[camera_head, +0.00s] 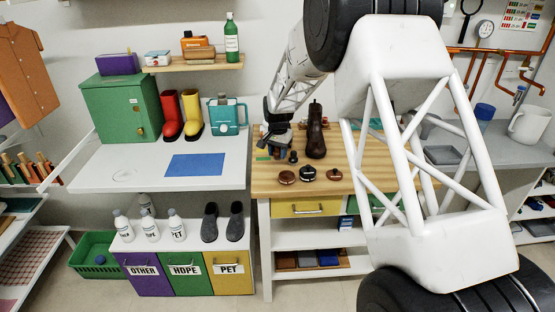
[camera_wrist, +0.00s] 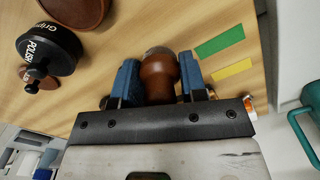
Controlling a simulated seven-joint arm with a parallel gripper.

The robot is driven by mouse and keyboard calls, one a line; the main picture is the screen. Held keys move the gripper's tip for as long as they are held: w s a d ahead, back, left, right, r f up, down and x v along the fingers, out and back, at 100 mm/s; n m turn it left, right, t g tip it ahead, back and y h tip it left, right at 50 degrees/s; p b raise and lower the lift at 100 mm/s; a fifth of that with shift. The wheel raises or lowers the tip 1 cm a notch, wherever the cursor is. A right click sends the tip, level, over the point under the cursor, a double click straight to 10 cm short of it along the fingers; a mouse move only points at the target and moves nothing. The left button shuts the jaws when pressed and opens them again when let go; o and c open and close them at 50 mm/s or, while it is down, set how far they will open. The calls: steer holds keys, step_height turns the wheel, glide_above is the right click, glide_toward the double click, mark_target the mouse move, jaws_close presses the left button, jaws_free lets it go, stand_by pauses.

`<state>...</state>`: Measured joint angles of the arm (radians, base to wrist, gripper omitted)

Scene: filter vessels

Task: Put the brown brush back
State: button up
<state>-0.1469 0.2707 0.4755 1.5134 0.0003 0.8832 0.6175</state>
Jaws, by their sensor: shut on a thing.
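My gripper (camera_wrist: 155,80) is low over the left part of the wooden bench, its blue fingers closed around a brown rounded knob, the brown brush (camera_wrist: 160,72). The lower part of the brush is hidden by the fingers and palm, so I cannot tell whether it touches the bench. In the head view my gripper (camera_head: 277,146) is dark and small, and the brush in it cannot be made out. A green strip (camera_wrist: 220,41) and a yellow strip (camera_wrist: 231,70) lie on the wood just right of the fingers in the wrist view.
A black polish tin (camera_wrist: 48,48) and round brown pieces (camera_head: 287,176) (camera_head: 334,175) stand on the wooden bench (camera_head: 380,186) near its front. A tall dark brown boot (camera_head: 316,132) stands right of my gripper. A white table (camera_head: 105,180) with a blue mat (camera_head: 195,165) is to the left.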

mark_target(278, 159)
steer(key=shift+w, duration=0.35)
steer(key=shift+f, duration=0.1)
steer(key=shift+f, duration=1.7)
steer(key=shift+f, duration=0.1)
steer(key=o, duration=0.6)
steer(key=shift+c, duration=0.2)
step_height(278, 159, up, 12)
steer(key=shift+r, duration=0.15)
